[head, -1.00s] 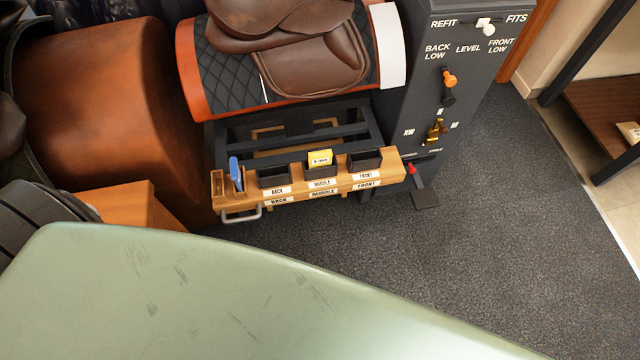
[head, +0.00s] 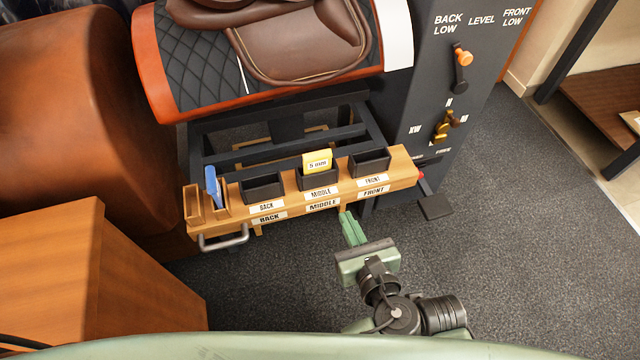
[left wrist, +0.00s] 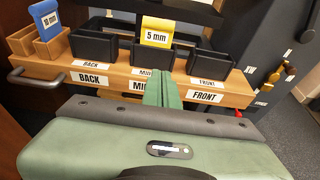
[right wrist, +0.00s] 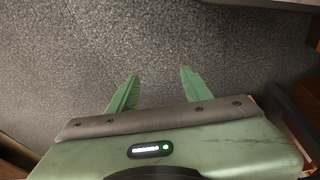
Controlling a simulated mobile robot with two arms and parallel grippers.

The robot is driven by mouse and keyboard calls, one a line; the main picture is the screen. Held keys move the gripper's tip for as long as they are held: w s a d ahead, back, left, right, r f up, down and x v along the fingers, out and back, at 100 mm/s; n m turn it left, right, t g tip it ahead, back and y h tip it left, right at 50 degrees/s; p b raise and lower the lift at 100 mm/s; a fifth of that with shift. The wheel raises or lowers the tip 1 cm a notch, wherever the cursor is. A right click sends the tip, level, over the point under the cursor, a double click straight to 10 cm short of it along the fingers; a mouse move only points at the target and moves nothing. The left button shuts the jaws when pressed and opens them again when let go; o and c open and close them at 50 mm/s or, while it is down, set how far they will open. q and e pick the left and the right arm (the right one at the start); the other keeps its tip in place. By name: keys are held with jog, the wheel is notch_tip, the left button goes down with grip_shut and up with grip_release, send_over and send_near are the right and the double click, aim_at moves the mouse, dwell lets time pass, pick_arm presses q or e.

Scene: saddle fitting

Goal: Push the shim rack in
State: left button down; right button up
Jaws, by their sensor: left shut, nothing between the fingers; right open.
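The shim rack is a wooden bar (head: 290,205) with three black bins marked BACK, MIDDLE and FRONT, standing out in front of the dark frame under the saddle. A yellow 5 mm shim (head: 317,162) is in the middle bin. A blue shim (head: 211,186) stands in a wooden slot at the left end, above a metal handle (head: 223,238). My left gripper (head: 349,222) is shut and empty, its tips at the rack's front face between the MIDDLE and FRONT labels; the left wrist view cannot settle contact. My right gripper (right wrist: 161,76) is open and empty over grey carpet.
A dark post (head: 440,100) with an orange-knobbed lever (head: 463,58) stands right of the rack. A wooden cabinet (head: 95,265) is at lower left. A brown saddle (head: 300,45) sits above. Carpet (head: 520,230) to the right is clear.

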pick_arm(q)
jog(key=b, duration=0.3)
send_near(323, 162)
jog(key=w+f, duration=0.1)
jog(key=f, duration=0.1)
jog(key=w+a+f, duration=0.1)
jog(key=w+f, duration=0.1)
jog(key=shift+w+f, duration=0.15)
jog(key=shift+f, duration=0.15)
jog(key=shift+w+a, duration=0.2)
jog(key=shift+w, duration=0.3)
pick_arm(e)
jog(key=w+v, duration=0.2)
jog(key=v, duration=0.9)
jog(key=shift+w+r+t, duration=0.2)
jog(key=shift+r+t, duration=0.05)
jog(key=shift+t, duration=0.05)
